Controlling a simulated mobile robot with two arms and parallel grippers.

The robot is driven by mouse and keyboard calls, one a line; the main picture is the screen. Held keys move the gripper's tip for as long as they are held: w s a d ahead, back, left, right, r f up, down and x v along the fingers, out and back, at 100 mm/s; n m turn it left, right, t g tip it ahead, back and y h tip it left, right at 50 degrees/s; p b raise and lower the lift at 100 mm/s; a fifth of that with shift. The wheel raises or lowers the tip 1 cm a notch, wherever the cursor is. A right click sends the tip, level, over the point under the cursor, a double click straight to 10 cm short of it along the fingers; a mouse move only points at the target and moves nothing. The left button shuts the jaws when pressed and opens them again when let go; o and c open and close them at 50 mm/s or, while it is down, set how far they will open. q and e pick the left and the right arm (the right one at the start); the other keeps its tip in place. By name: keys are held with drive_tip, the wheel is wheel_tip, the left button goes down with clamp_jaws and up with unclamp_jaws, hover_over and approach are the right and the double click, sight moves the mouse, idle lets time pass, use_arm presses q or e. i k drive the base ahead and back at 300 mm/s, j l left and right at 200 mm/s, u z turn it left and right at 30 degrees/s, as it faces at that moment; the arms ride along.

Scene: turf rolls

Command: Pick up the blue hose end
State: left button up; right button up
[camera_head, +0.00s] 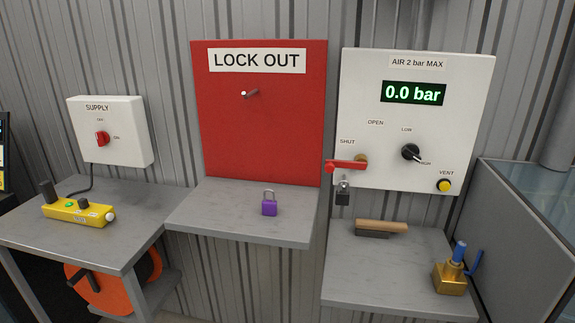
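A short blue cylinder (459,252), which looks like the blue hose end, stands nearly upright in the top of a brass block (452,279). The block sits near the right edge of the right grey shelf. A thin curved blue piece (475,264) rises beside the cylinder on its right; I cannot tell whether the two are joined. Neither of my grippers is in view.
A wood-handled tool (381,228) lies at the back of the right shelf (375,282), under the white air panel (400,100) reading 0.0 bar.

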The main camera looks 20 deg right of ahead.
sight(458, 254)
drive_tip(key=z, duration=1.75)
